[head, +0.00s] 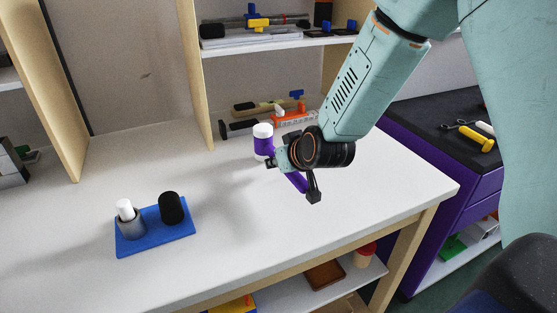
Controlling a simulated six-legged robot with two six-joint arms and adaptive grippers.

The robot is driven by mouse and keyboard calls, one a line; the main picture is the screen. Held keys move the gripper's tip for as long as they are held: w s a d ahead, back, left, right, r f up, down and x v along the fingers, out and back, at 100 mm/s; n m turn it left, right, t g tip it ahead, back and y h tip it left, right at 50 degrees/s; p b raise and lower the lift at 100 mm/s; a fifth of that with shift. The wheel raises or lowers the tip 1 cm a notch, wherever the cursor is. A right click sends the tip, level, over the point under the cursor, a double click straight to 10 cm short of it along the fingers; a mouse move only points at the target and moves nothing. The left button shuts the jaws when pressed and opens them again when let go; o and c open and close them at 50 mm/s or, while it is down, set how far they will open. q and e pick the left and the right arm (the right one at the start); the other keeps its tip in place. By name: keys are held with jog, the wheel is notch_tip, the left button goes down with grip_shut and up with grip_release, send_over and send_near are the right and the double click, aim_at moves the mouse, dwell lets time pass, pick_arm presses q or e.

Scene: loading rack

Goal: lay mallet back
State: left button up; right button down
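A dark-headed tool with a long handle (224,129), possibly the mallet, lies at the back of the white bench under the rack shelf; I cannot be sure what it is. My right gripper (291,182) hangs above the bench's right part, in front of a purple bottle with a white cap (262,139). Its two fingertips are spread apart, and I see no tool between them. A thin purple bar shows beside the fingers; I cannot tell what it belongs to. My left gripper is out of view.
A blue tray (155,243) at the left front holds a grey cup with a white cylinder and a black cylinder. The upper shelf (262,44) carries several tools. An orange-red tool (295,118) lies at the back. The bench middle is clear. A dark-topped purple cabinet (420,165) stands right.

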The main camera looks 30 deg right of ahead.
jog(key=shift+f, duration=0.3)
jog(key=c, duration=1.1)
grip_release()
jog(key=shift+o, duration=0.2)
jog(key=shift+f, duration=0.1)
jog(key=v, duration=1.2)
jog(key=shift+f, duration=0.1)
